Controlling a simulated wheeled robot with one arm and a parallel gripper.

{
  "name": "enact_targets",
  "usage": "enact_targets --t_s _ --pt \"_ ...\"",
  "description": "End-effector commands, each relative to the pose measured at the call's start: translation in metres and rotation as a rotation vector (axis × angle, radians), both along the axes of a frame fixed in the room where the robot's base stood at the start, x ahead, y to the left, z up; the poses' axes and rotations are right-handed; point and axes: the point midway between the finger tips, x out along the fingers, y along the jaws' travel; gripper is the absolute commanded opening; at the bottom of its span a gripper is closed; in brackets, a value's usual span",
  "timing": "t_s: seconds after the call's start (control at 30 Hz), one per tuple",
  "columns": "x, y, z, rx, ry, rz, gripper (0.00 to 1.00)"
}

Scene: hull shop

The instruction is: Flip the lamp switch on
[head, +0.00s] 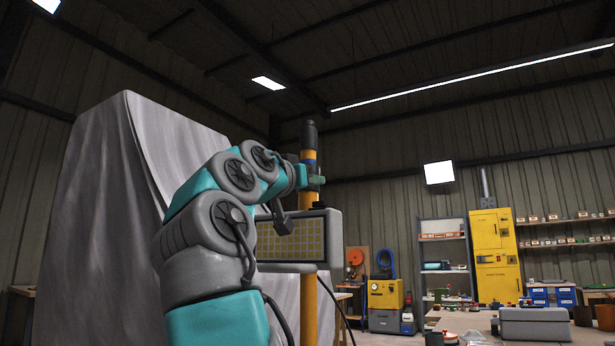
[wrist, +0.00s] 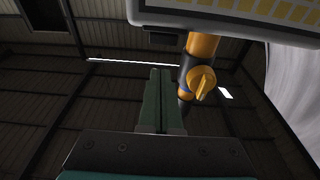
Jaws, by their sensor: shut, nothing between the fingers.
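The work lamp (head: 335,235) has a grey housing and a panel of dull yellow cells, on a yellow pole (head: 309,310). In the wrist view the lamp housing (wrist: 230,22) crosses the top right, and the pole (wrist: 203,45) carries a yellow knob (wrist: 202,82) and a blue band. A small dark block (wrist: 160,39) sits at the housing's edge; I cannot tell if it is the switch. My gripper (head: 318,180) is shut and empty, above the lamp beside the pole's upper part. In the wrist view its fingers (wrist: 159,75) are together, left of the knob.
A grey draped cover (head: 100,220) stands tall at the left. A workbench (head: 480,325) with a grey box (head: 535,324) is at the lower right. A yellow cabinet (head: 495,255) and shelves (head: 445,255) line the back wall. Air right of the lamp looks clear.

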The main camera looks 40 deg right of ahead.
Motion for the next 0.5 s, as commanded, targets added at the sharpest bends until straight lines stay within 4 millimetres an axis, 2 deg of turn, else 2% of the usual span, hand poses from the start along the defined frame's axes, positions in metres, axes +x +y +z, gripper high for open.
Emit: enact_targets --t_s 0.03,0.07,0.3,0.5 --pt "-0.002 0.001 -0.013 -0.001 0.002 -0.001 0.00" --pt "-0.002 0.002 -0.017 0.000 0.003 -0.002 0.00" --pt "-0.001 0.003 -0.029 0.003 0.004 -0.003 0.00" --pt "-0.002 0.004 -0.030 0.002 0.003 -0.001 0.00"
